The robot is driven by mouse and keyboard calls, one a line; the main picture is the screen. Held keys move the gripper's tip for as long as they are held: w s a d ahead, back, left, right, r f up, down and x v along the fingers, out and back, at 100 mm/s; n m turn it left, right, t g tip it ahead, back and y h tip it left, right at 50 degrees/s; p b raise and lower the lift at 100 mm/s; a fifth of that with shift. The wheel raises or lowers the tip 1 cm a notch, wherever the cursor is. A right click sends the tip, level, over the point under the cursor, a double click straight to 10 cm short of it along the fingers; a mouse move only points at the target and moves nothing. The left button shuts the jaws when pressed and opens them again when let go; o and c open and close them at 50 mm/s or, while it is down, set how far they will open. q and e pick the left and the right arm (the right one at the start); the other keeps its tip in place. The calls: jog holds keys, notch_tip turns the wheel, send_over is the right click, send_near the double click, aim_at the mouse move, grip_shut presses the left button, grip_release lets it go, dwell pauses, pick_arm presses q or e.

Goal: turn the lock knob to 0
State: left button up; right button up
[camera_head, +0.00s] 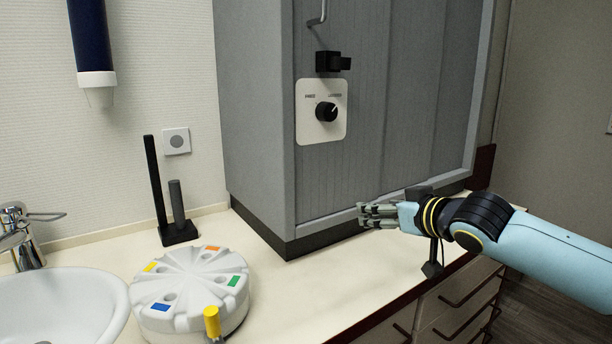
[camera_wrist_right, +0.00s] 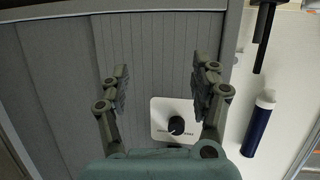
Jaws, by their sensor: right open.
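The lock knob (camera_head: 326,111) is a round black knob on a white square plate (camera_head: 310,131), fixed to the front of the grey cabinet. Small labels sit at the plate's upper left and upper right. A light pointer mark on the knob points to the upper right, toward the right label. My right gripper (camera_head: 362,215) is open and empty, below and to the right of the knob, apart from it. In the right wrist view the knob (camera_wrist_right: 177,125) shows beyond my right gripper (camera_wrist_right: 165,74), between its spread fingers. My left gripper is not in view.
A black latch (camera_head: 328,62) sits above the plate on the grey cabinet (camera_head: 390,120). A white round holder (camera_head: 190,290) with coloured tabs, a black stand (camera_head: 178,236) and a sink (camera_head: 60,310) are on the left. The counter before the cabinet (camera_head: 320,280) is clear.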

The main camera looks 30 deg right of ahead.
aim_at(331, 114)
jog(key=w+a+r+n+t+y, duration=0.1)
jog(key=w+r+t, duration=0.1)
jog(key=r, duration=0.7)
jog(key=w+a+r+t+y, duration=0.1)
jog(key=w+r+t+y, duration=0.1)
jog(key=r, duration=0.7)
jog(key=shift+n, duration=0.3)
jog(key=w, duration=0.7)
jog(key=w+a, duration=0.1)
jog(key=w, duration=0.3)
jog(key=shift+f, duration=0.35)
jog(key=c, duration=1.2)
